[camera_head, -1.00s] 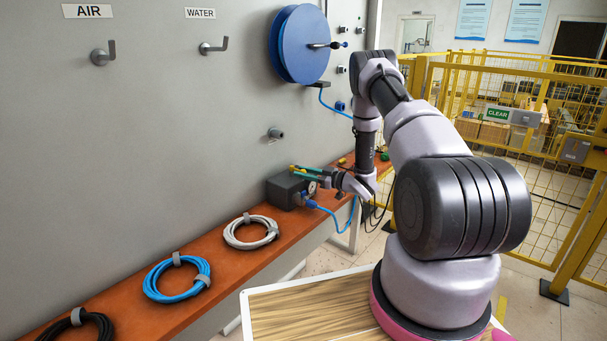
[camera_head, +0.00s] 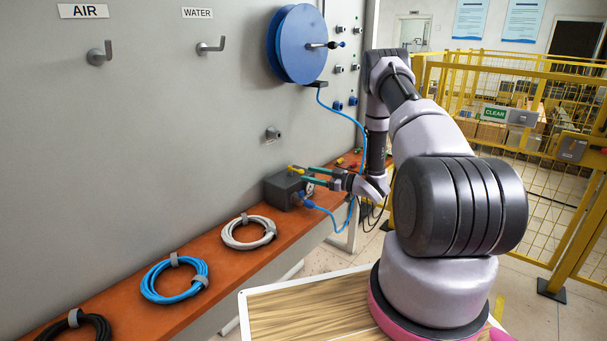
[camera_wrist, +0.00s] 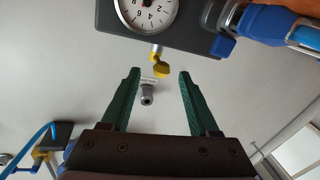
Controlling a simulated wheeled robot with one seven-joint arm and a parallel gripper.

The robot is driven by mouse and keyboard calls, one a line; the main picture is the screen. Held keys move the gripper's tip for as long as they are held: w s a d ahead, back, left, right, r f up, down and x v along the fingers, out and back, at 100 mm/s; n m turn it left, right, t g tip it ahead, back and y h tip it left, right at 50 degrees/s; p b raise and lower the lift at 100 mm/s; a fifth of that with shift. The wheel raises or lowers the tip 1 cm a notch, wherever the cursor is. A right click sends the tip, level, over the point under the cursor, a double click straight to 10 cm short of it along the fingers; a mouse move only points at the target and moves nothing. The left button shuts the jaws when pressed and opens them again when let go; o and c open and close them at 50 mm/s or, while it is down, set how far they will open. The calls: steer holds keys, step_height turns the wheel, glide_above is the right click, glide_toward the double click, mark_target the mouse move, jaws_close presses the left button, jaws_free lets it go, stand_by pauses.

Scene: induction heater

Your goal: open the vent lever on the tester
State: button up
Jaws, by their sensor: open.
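The tester is a dark grey box (camera_head: 283,190) on the orange shelf, with a round white gauge (camera_wrist: 147,10) on its face. Its yellow vent lever (camera_head: 296,169) sits on top of the box. In the wrist view the lever (camera_wrist: 160,67) shows end-on at the box's edge, so its angle is hard to tell. My gripper (camera_head: 308,174) is open and empty, just right of the tester. In the wrist view its green fingers (camera_wrist: 159,76) point toward the lever, which appears between the fingertips, with no visible contact.
A blue hose (camera_head: 330,212) with a blue fitting (camera_head: 308,203) runs from the tester's front. Coiled hoses, white (camera_head: 248,232) and blue (camera_head: 174,281), lie to the left on the shelf. A blue reel (camera_head: 297,44) hangs on the wall above.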

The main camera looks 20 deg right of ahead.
steer(key=v, duration=0.6)
steer(key=shift+s+d, duration=0.2)
steer(key=w+d+r+m+t+h, duration=0.1)
steer(key=w+d+r+m+h, duration=0.2)
steer(key=r, duration=0.5)
steer(key=w+r+m+t+h, duration=0.1)
steer(key=w+r+h, duration=0.25)
steer(key=r, duration=0.45)
steer(key=w+d+r+m+h, duration=0.2)
steer(key=r+h, duration=0.2)
steer(key=r, duration=0.4)
steer(key=s+r+m+h, duration=0.3)
steer(key=s+r+m, duration=0.15)
steer(key=r, duration=0.45)
steer(key=s+a+r+m+g+h, duration=0.1)
steer(key=s+a+r+m+g, duration=0.15)
steer(key=s, duration=0.45)
steer(key=s+a+r+m+g+h, duration=0.1)
steer(key=s+r, duration=0.3)
steer(key=s, duration=0.3)
steer(key=s+a+m+g+y, duration=0.1)
steer(key=s+a, duration=0.4)
steer(key=s, duration=0.6)
steer(key=s+a+m+g+y, duration=0.1)
steer(key=s+a, duration=0.4)
steer(key=s, duration=0.7)
steer(key=shift+a+g+y, duration=0.3)
steer(key=shift+g+y, duration=0.45)
steer(key=shift+y, duration=0.4)
